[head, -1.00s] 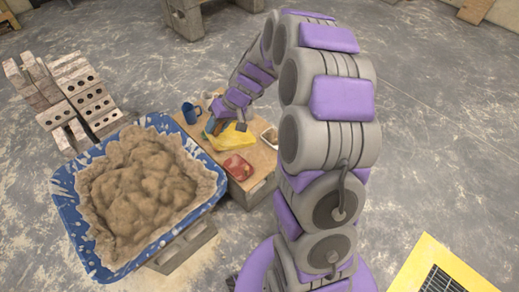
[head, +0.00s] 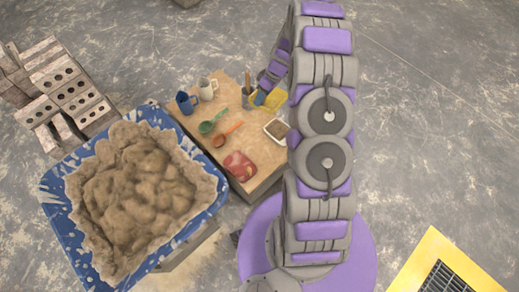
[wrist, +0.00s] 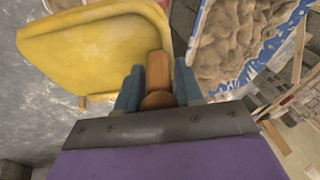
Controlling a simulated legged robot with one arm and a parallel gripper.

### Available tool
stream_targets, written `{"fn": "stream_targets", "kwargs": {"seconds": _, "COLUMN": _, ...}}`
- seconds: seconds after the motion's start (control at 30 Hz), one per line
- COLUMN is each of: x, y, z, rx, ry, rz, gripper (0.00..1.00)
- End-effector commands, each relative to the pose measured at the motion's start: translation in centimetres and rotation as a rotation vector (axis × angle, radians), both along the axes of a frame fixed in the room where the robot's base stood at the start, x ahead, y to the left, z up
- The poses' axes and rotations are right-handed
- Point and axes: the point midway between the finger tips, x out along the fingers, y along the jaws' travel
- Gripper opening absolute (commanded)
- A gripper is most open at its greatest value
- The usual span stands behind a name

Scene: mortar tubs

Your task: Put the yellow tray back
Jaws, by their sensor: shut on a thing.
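The yellow tray (wrist: 95,50) fills the upper left of the wrist view, its rim close to my fingertips. In the head view the tray (head: 272,99) shows at the right edge of the wooden table top, partly hidden by my arm. My gripper (wrist: 158,85) has its blue-grey fingers closed around a brown wooden piece (wrist: 158,72), which looks like the tray's handle; where it joins the tray is not clear. In the head view my gripper (head: 261,97) is over the table's far right side. Whether the tray touches the table cannot be told.
A blue mortar tub (head: 60,216) stands left.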

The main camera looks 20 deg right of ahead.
Motion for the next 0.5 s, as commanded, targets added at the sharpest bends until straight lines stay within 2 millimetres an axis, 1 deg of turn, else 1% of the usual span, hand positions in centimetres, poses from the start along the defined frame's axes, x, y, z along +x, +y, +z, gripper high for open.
{"fn": "stream_targets", "kwargs": {"seconds": 0.03, "x": -0.2, "y": -1.2, "z": -2.1, "rx": -0.012, "ry": -0.004, "rz": 0.057, "gripper": 0.0}}
{"fn": "stream_targets", "kwargs": {"seconds": 0.17, "x": -0.7, "y": -3.5, "z": -6.8, "rx": -0.041, "ry": -0.036, "rz": 0.235, "gripper": 0.0}}
{"fn": "stream_targets", "kwargs": {"seconds": 0.2, "x": -1.0, "y": -4.0, "z": -8.3, "rx": -0.051, "ry": -0.049, "rz": 0.295, "gripper": 0.0}}
{"fn": "stream_targets", "kwargs": {"seconds": 0.27, "x": -1.5, "y": -4.6, "z": -10.6, "rx": -0.062, "ry": -0.065, "rz": 0.388, "gripper": 0.0}}
{"fn": "stream_targets", "kwargs": {"seconds": 0.3, "x": -1.8, "y": -4.9, "z": -12.2, "rx": -0.071, "ry": -0.08, "rz": 0.453, "gripper": 0.0}}
{"fn": "stream_targets", "kwargs": {"seconds": 0.37, "x": -2.3, "y": -5.2, "z": -14.7, "rx": -0.082, "ry": -0.103, "rz": 0.549, "gripper": 0.0}}
{"fn": "stream_targets", "kwargs": {"seconds": 0.5, "x": -3.6, "y": -5.1, "z": -20.2, "rx": -0.104, "ry": -0.168, "rz": 0.785, "gripper": 0.0}}
